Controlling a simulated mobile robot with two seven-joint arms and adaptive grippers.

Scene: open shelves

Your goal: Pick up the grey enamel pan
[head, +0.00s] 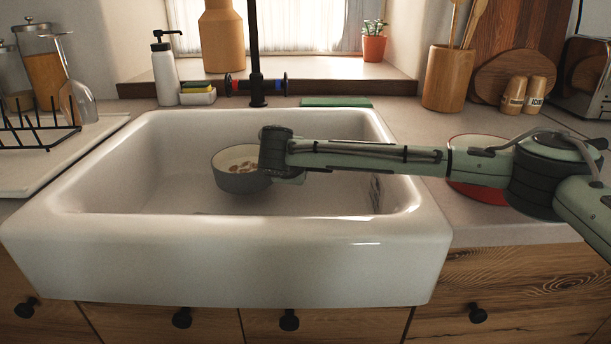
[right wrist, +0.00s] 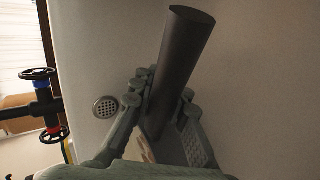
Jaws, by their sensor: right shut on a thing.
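In the right wrist view my right gripper (right wrist: 160,97) is shut on the pan's dark grey handle (right wrist: 180,55), with a finger on each side. I cannot tell whether the pan touches the sink floor. My left gripper is not in view.
A red dish (head: 480,193) sits on the right counter, partly under my right arm. The black tap (head: 256,60) rises behind the sink. A glass (head: 78,98) and black rack (head: 35,135) are at left. A wooden utensil pot (head: 449,80) stands back right.

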